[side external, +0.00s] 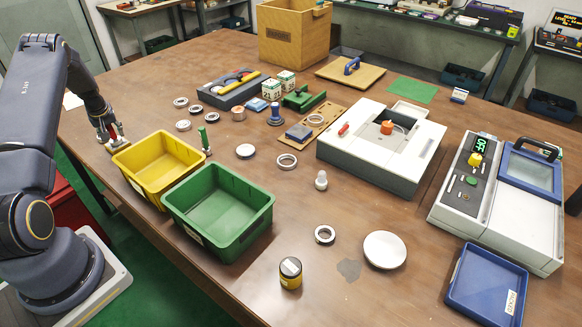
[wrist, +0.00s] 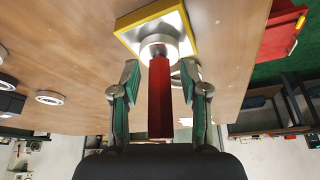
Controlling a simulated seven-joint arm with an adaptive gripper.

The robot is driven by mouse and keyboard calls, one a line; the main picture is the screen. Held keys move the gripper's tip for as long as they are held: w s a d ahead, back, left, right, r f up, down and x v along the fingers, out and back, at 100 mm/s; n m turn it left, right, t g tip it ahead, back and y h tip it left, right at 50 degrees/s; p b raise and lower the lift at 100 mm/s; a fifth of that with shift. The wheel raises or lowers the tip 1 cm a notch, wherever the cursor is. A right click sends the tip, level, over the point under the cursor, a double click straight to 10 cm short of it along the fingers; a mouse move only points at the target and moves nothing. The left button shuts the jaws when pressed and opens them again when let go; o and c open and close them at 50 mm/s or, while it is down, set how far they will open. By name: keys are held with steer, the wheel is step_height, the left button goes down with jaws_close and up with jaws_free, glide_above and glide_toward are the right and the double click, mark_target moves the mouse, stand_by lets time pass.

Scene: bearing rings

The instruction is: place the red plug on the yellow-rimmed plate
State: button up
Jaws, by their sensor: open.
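My gripper (wrist: 160,72) is open, with one green-padded finger on each side of the red handle and a visible gap at both. In the side external view my gripper (side external: 112,139) is low at the table's left edge, and a bit of the red plug (side external: 119,128) shows there. The plate is mostly hidden in that view.
A yellow bin (side external: 158,168) and a green bin (side external: 219,210) stand close to my gripper on the right. Several metal rings, including one (side external: 183,125), lie beyond it. The table edge is close on the left.

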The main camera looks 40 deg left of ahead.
steer(key=v, duration=1.2)
steer(key=w+d+r+m+t+h, duration=0.1)
steer(key=w+d+r+m, duration=0.1)
steer(key=w+d+r, duration=0.35)
steer(key=w+d+r+m+t, duration=0.1)
steer(key=w+d+r, duration=0.1)
steer(key=d+r, duration=0.6)
steer(key=s+d+r+m+h, duration=0.1)
steer(key=d+r+m, duration=0.1)
steer(key=d, duration=0.6)
steer(key=d+r+m, duration=0.2)
steer(key=d+r, duration=0.1)
steer(key=d, duration=0.6)
steer(key=s+d+m+t+h, duration=0.1)
steer(key=s+d+m, duration=0.5)
steer(key=s+d, duration=0.9)
steer(key=d+h, duration=0.1)
steer(key=d, duration=0.2)
steer(key=shift+s+d+r+m+t, duration=0.3)
steer(key=shift+s+d+t, duration=0.05)
steer(key=shift+t, duration=0.05)
